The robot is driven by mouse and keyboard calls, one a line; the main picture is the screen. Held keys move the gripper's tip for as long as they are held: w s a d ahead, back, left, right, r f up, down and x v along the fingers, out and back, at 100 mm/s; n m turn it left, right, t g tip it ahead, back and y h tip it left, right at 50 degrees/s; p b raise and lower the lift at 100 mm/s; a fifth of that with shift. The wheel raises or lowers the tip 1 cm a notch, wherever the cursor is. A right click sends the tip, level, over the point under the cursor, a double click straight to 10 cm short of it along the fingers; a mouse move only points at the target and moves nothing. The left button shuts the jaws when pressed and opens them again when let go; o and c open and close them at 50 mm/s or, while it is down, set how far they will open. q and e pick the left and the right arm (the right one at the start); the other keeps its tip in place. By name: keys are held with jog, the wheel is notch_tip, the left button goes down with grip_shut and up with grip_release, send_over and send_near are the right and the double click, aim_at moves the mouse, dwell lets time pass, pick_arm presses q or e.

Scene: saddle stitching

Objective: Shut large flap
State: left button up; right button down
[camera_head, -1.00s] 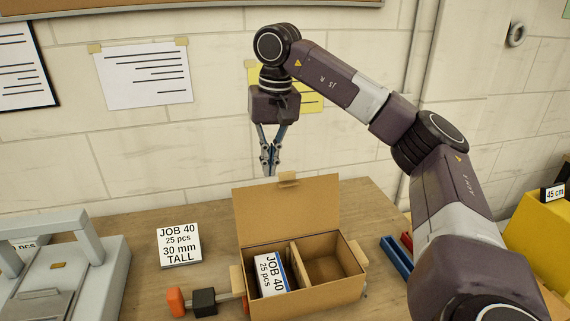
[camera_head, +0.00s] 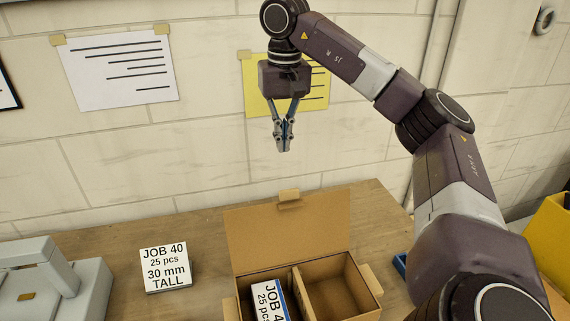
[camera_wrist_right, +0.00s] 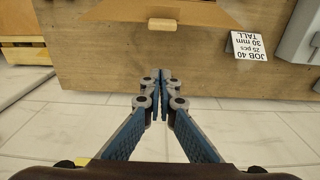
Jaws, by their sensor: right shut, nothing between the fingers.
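The large flap (camera_head: 288,232) of the cardboard box (camera_head: 352,312) stands up at the box's back edge, with a small tab (camera_head: 289,196) on its top edge. The box is open, with a divider and a labelled JOB 40 stack (camera_head: 268,298) in its left compartment; the right compartment looks empty. My right gripper (camera_head: 283,149) is shut and empty, pointing down above and behind the flap, apart from it. In the right wrist view the shut fingertips (camera_wrist_right: 161,75) are near the tab (camera_wrist_right: 163,25), with the flap (camera_wrist_right: 160,10) at the top edge. My left gripper is not in view.
A JOB 40 sign (camera_head: 166,267) stands left of the box.

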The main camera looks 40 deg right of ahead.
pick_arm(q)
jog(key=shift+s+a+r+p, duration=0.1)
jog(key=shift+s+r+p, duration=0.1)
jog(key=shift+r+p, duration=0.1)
pick_arm(e)
notch_tip(320, 180, down, 9)
jog(key=s+a, duration=0.1)
jog(key=s, duration=0.2)
jog(key=shift+a+r, duration=0.15)
jog(key=shift+a, duration=0.2)
jog(key=shift+w, duration=0.1)
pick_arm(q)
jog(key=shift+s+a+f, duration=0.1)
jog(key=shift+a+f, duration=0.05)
